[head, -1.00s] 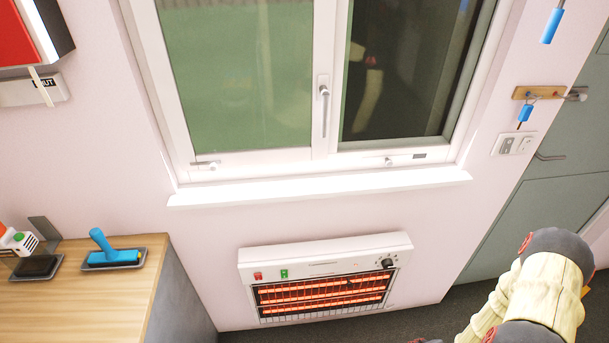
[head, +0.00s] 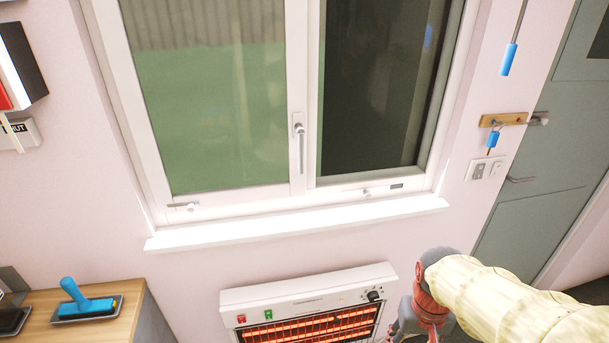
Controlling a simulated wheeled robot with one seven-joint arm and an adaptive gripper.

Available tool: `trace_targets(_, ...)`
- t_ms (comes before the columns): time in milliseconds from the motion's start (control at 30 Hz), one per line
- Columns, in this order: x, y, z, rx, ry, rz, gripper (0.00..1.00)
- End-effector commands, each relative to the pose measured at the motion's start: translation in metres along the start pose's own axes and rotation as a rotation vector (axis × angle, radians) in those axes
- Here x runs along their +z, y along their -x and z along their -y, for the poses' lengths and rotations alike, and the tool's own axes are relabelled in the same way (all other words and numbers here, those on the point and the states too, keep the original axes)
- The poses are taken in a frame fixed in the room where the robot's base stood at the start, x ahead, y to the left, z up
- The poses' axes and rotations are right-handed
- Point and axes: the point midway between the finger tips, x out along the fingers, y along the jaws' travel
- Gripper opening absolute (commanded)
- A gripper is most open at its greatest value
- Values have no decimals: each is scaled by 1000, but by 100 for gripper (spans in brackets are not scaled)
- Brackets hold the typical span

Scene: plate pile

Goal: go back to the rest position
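My arm shows at the lower right, in a cream ribbed sleeve with a red and grey joint beside the heater's right end. The arm runs off the bottom of the picture below that joint. My gripper's fingers do not show, so I cannot see whether they hold anything. No plates are in view.
A glowing heater (head: 308,296) is on the wall under the window sill (head: 297,224). At the lower left, a wooden counter (head: 123,309) bears a blue-handled tool (head: 83,300) on a dark tray. A grey-green door (head: 545,150) is at the right.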

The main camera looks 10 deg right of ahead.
Motion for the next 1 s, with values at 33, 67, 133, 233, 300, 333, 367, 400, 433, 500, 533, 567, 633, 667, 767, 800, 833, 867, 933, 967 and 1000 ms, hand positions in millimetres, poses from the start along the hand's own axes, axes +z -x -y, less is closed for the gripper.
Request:
trace_targets(33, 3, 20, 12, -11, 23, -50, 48)
trace_targets(67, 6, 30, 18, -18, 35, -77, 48)
trace_targets(133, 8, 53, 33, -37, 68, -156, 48)
trace_targets(233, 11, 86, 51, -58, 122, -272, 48)
trace_targets(300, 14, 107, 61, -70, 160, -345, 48)
trace_targets(333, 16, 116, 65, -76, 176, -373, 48)
trace_targets(367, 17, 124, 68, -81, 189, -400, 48)
trace_targets(400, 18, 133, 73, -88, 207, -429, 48)
trace_targets(433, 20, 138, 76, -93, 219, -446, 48)
trace_targets(500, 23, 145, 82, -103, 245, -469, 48)
trace_targets(533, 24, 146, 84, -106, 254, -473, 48)
trace_targets(567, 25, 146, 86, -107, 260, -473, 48)
trace_targets(633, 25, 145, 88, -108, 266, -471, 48)
trace_targets(667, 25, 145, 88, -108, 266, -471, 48)
trace_targets(767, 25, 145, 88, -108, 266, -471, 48)
trace_targets(800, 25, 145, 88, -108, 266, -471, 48)
trace_targets(833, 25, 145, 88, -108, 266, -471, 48)
trace_targets(867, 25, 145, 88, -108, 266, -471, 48)
trace_targets(933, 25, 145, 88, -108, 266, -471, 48)
trace_targets(967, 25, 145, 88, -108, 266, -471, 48)
trace_targets(1000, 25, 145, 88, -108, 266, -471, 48)
